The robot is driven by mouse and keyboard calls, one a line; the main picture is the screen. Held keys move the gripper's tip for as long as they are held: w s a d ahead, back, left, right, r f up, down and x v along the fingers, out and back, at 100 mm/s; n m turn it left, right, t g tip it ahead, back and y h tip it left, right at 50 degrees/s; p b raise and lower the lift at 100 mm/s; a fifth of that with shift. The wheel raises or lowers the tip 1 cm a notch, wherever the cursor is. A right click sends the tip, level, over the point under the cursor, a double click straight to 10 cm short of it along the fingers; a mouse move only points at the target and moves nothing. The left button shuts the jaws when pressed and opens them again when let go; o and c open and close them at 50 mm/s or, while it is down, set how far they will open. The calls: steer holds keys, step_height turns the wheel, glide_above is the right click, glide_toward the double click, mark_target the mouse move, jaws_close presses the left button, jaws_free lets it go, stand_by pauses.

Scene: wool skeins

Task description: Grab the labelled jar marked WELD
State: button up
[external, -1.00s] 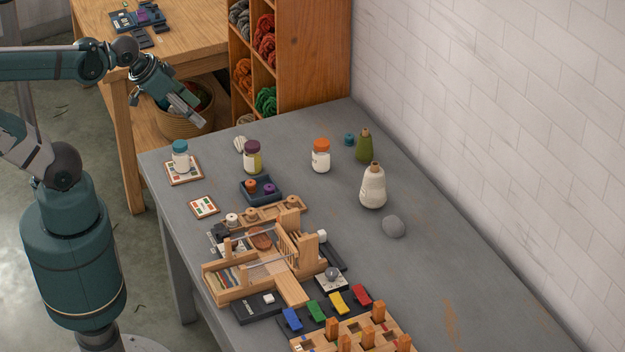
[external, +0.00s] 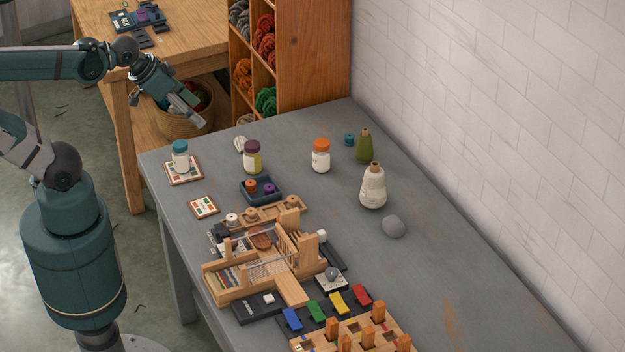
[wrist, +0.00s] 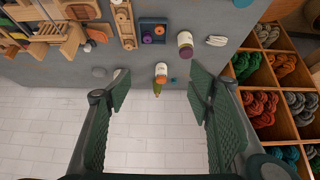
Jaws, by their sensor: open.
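Three lidded jars stand upright on the grey table; their label writing is too small to read, so I cannot tell which says WELD. One has a teal lid (external: 180,157) and stands on a patterned card. One has a purple lid and yellow-green sides (external: 252,158); it also shows in the wrist view (wrist: 185,43). One has an orange lid and pale body (external: 321,157), also in the wrist view (wrist: 161,72). My gripper (external: 197,115) is raised beyond the table's far left edge, apart from all jars. Its fingers are spread and empty in the wrist view.
A wooden loom (external: 230,286) fills the front. A yarn shelf (external: 312,60) stands behind.

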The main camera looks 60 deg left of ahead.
steer(key=shift+w, duration=0.1)
steer(key=n+g+p, duration=0.3)
steer(key=n+g, duration=0.4)
steer(key=n, duration=0.7)
glide_toward(252, 143)
steer(key=f, duration=0.6)
steer(key=shift+s+d+f, duration=0.2)
steer(key=shift+d, duration=0.15)
steer(key=shift+w+a+f+n, duration=0.1)
steer(key=shift+a+f+n, duration=0.05)
steer(key=shift+f, duration=0.3)
steer(key=shift+w+a+f+n, duration=0.1)
steer(key=shift+f+n, duration=0.05)
steer(key=shift+f, duration=0.3)
steer(key=shift+f, duration=0.1)
steer(key=shift+f+b, duration=0.35)
steer(key=shift+f, duration=0.85)
steer(key=shift+f, duration=0.1)
